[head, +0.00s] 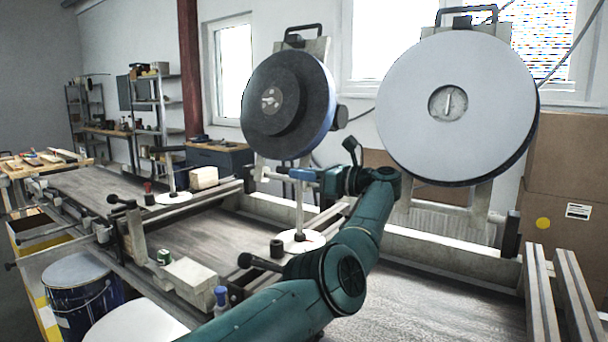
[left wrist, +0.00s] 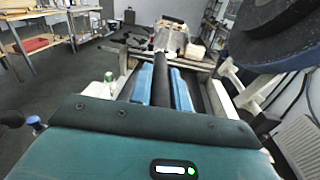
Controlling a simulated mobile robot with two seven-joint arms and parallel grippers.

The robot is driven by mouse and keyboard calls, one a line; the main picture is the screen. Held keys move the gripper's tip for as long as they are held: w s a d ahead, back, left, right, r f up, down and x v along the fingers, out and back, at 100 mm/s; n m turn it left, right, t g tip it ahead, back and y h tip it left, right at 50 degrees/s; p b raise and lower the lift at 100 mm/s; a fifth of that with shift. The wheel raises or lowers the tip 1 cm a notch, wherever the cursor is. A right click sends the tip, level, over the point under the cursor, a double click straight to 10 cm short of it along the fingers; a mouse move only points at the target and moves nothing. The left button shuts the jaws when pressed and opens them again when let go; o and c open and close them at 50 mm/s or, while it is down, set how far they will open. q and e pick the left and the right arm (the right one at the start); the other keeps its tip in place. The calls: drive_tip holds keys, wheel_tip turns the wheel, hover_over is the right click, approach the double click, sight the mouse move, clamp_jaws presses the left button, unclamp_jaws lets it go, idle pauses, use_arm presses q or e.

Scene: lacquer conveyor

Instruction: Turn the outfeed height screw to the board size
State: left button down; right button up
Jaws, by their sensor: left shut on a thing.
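My left gripper (head: 302,174) reaches in over the belt to the top of an upright height screw (head: 299,207), a thin pale post rising from a round white disc (head: 313,240). Its blue fingers are shut on the screw's dark handle. In the left wrist view the left gripper (left wrist: 161,82) shows its two blue fingers on either side of this dark bar (left wrist: 160,72). A second similar screw (head: 171,172), with a black handle and white disc, stands farther left, free. The markings on the discs are too small to read. My right gripper is not in view.
Two large round wheels, one dark (head: 311,100) and one pale with a small dial (head: 398,112), stand close behind the gripper. A blue paint bucket (head: 78,290) stands lower left.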

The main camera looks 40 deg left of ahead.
use_arm(q)
drive_tip(key=c, duration=1.3)
unclamp_jaws()
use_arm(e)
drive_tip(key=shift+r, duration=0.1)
use_arm(q)
wheel_tip(320, 180, up, 9)
drive_tip(key=shift+f+p, duration=0.2)
drive_tip(key=shift+p, duration=0.9)
drive_tip(key=shift+r+p, duration=0.35)
drive_tip(key=shift+p, duration=0.1)
drive_tip(key=shift+r, duration=0.35)
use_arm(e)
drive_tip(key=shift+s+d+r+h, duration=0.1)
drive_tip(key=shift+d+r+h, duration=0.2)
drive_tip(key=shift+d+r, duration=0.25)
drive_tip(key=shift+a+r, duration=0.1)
